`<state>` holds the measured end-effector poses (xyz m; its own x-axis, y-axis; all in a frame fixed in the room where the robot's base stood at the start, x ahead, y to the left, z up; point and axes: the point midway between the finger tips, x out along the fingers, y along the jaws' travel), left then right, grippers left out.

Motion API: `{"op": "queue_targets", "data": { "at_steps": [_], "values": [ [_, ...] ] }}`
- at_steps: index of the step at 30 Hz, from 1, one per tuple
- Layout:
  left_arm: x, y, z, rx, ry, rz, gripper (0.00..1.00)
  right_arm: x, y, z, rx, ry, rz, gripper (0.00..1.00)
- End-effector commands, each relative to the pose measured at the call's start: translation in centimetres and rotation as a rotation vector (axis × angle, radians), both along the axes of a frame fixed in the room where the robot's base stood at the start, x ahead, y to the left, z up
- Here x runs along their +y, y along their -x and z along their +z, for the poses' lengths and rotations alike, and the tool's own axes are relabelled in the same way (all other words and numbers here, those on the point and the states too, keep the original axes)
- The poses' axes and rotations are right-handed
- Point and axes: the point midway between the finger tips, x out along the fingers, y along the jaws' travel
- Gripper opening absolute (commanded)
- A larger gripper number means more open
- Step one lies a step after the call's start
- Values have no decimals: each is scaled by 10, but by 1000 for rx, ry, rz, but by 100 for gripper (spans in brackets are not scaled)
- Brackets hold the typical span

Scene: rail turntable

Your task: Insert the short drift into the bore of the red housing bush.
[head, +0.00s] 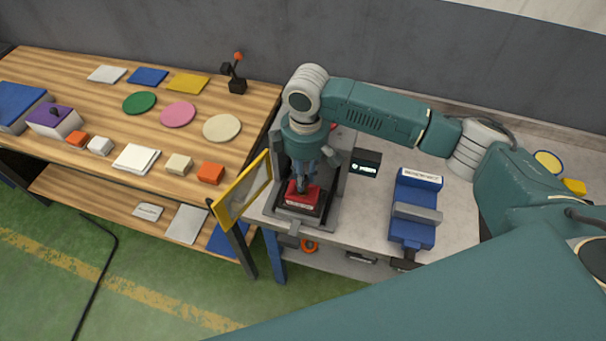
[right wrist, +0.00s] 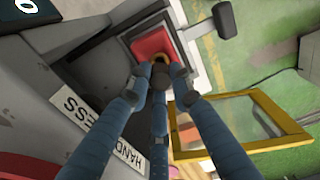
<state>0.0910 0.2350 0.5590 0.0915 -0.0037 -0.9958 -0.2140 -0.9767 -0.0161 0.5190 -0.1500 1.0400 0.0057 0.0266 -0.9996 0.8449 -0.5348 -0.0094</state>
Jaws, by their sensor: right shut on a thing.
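The red housing bush (head: 301,194) sits on the dark bed of the hand press. My right gripper (head: 300,184) points down over the bush. It is shut on the short drift, and its fingertips also show in the right wrist view (right wrist: 160,72). The fingers hide nearly all of the drift, and I cannot tell whether its tip is inside the bore. My left gripper is not in view.
A yellow-framed clear guard (head: 242,190) stands open left of the press. A blue vice-like fixture (head: 413,210) and a small dark display (head: 365,163) are to the right. A wooden table (head: 60,60) with coloured pads and blocks stands at the left.

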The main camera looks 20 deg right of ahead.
Motion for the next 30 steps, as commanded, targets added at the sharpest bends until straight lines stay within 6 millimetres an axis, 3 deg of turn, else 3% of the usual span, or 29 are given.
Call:
{"op": "queue_targets", "data": {
  "at_steps": [30],
  "values": [
    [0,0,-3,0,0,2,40,0,0,-25,0,0,0,0]
  ]
}}
